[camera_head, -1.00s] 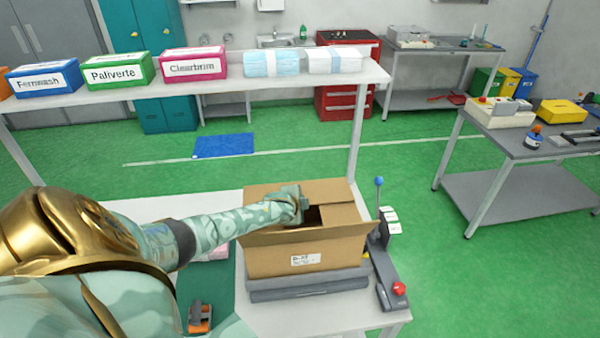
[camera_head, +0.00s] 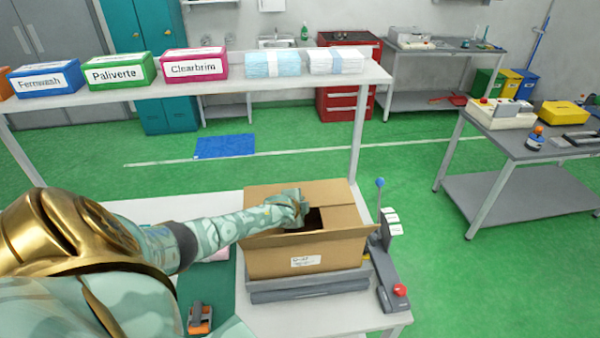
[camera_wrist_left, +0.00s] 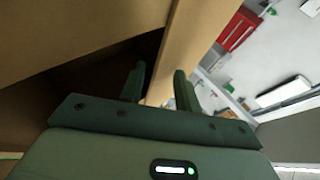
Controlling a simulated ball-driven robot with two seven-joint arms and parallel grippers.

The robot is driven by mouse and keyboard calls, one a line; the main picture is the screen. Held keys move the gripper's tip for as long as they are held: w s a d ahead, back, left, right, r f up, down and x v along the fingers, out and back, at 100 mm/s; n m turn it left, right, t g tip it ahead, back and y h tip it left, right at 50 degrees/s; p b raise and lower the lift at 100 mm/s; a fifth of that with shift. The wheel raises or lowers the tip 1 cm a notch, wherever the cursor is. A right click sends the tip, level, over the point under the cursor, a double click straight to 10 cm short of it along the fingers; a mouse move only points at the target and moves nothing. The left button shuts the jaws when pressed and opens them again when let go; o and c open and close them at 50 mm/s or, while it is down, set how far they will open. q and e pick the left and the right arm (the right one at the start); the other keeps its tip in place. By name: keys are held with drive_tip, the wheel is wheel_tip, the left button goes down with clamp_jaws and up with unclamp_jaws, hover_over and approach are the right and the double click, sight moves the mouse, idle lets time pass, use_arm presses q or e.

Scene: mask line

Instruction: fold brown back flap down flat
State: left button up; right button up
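The open brown cardboard box (camera_head: 300,257) stands on a grey platform. Its brown back flap (camera_head: 262,190) rises along the far side, partly hidden by my left gripper. The right flap (camera_head: 338,217) lies inward over part of the dark opening. The front flap (camera_head: 325,236) juts out toward me. My right gripper is not in view.
The grey platform (camera_head: 310,290) is on a white table (camera_head: 330,318). A lever device with a blue knob and red button (camera_head: 390,285) stands close right of the box. An orange-and-grey tool (camera_head: 200,318) lies at front left. A shelf (camera_head: 215,90) with labelled boxes crosses behind.

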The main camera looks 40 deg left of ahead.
use_arm(q)
drive_tip(key=p+v, duration=0.2)
drive_tip(key=v, duration=0.5)
drive_tip(key=shift+s, duration=0.25)
drive_tip(key=shift+r, duration=0.1)
